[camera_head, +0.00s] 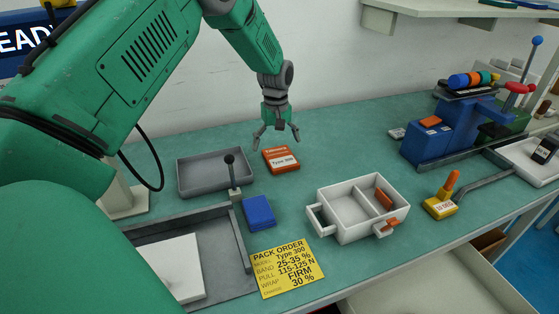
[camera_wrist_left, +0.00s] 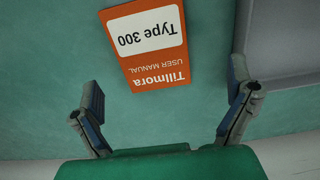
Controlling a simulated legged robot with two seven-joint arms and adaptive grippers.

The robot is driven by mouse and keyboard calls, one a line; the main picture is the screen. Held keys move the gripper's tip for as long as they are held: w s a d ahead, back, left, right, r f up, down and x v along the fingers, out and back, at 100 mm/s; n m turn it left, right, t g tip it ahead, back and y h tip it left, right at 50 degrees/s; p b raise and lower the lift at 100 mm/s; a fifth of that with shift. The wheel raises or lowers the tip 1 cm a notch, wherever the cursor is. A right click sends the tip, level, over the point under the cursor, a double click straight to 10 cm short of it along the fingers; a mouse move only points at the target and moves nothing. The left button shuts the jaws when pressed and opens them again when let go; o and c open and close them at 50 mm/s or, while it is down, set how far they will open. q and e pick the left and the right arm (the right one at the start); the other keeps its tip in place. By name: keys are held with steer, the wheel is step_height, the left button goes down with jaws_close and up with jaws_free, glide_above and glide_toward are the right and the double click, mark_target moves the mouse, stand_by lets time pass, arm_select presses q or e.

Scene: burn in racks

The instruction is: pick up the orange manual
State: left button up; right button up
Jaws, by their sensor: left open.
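The orange manual (camera_head: 281,159) lies flat on the green table, to the right of a grey tray, in the head view. It has a white label reading "Type 300". In the left wrist view the manual (camera_wrist_left: 148,45) lies ahead of the fingers, its print upside down, with "Tillmora USER MANUAL" on it. My left gripper (camera_head: 277,138) is open and empty, and appears above and just behind the manual. In the left wrist view its two fingers (camera_wrist_left: 163,110) are spread wide with bare table between them. My right gripper is not in view.
The grey tray (camera_head: 192,191) is close on the left. A blue booklet (camera_head: 259,212), a black-knobbed lever (camera_head: 231,174) and a yellow pack order card (camera_head: 286,271) are in front. A white divided box (camera_head: 341,232) stands to the right, and a blue machine (camera_head: 431,144) farther right.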

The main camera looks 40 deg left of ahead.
mark_target(280, 157)
arm_select(q)
steer(key=f, duration=0.1)
steer(key=d+f, duration=0.1)
steer(key=f, duration=0.2)
steer(key=shift+w+d+f+b, duration=0.2)
steer(key=shift+w+f+b, duration=0.05)
steer(key=shift+f+b, duration=0.1)
steer(key=shift+a, duration=0.25)
steer(key=c, duration=1.4)
steer(key=shift+o, duration=0.2)
steer(key=shift+d, duration=0.1)
step_height(280, 157, up, 10)
steer(key=p, duration=0.1)
